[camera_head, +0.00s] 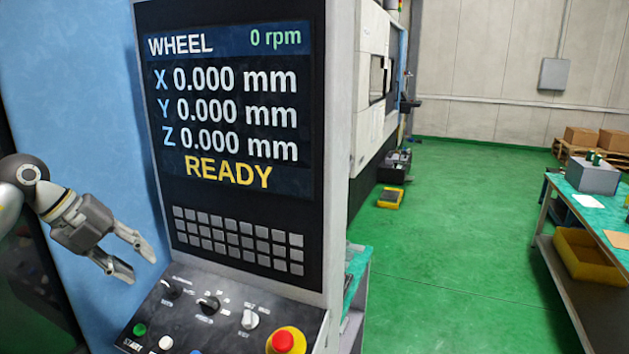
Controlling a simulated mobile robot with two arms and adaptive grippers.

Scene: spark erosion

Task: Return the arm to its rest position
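My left gripper (142,262) comes in from the left edge and hangs in front of the machine, just left of its control panel. Its two fingers are spread apart with nothing between them. It is above and left of the sloped panel (228,304), which carries a green button (139,329), a white button (166,342), dark and white knobs and a red emergency stop (286,341). I cannot tell whether a fingertip touches the machine. The screen (229,110) reads WHEEL, 0 rpm, X, Y and Z at 0.000 mm, and READY. My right gripper is out of view.
A workbench (556,224) stands at the right with a grey box (593,176) on top and a yellow bin (588,257) below. A yellow box (390,198) lies on the floor near another machine. Cardboard boxes (582,136) sit at the back. The green floor (447,240) between is clear.

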